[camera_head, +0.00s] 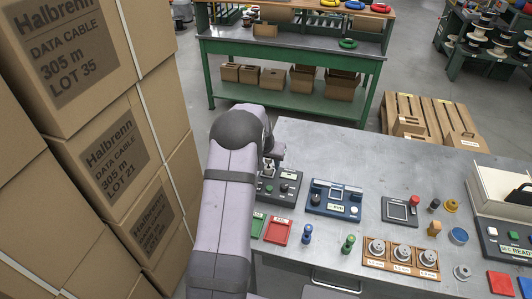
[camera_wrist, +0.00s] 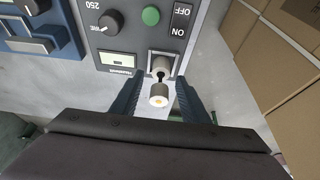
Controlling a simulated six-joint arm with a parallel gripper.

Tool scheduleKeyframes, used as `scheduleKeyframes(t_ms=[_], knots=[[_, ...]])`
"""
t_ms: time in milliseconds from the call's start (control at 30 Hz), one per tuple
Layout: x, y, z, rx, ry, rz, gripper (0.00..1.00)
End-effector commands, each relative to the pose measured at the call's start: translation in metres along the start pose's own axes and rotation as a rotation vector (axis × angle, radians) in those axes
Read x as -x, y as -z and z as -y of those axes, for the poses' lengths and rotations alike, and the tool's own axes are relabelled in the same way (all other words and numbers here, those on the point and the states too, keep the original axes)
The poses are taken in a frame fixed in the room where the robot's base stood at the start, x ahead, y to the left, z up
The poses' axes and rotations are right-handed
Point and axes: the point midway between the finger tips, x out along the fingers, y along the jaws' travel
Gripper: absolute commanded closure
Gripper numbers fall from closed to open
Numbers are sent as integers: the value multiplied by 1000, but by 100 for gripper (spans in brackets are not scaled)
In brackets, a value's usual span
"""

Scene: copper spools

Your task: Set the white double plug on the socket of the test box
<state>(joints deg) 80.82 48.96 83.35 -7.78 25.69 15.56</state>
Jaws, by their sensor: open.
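My gripper (camera_wrist: 158,99) is open, with one dark blue finger on each side of the plug's near end and a visible gap on both sides. In the head view the test box (camera_head: 282,188) stands at the table's left end, and my arm partly hides the socket area.
A blue device (camera_head: 335,199) stands right of the test box. Red (camera_head: 277,231) and green trays lie in front. Small blue (camera_head: 306,233) and green (camera_head: 348,244) pieces and a wooden spool rack (camera_head: 400,257) are farther right. Stacked cartons (camera_head: 110,160) rise close on the left.

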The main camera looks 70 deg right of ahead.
Motion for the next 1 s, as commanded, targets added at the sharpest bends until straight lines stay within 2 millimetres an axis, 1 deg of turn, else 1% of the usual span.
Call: scheduleKeyframes(t_ms=[167,500,700,833,1000], knots=[[20,0,0,0,1,-4,59],[76,0,1,0,2,-5,59],[102,0,0,0,1,-3,59],[112,-1,0,1,1,-1,59],[116,-1,0,1,1,-1,59]])
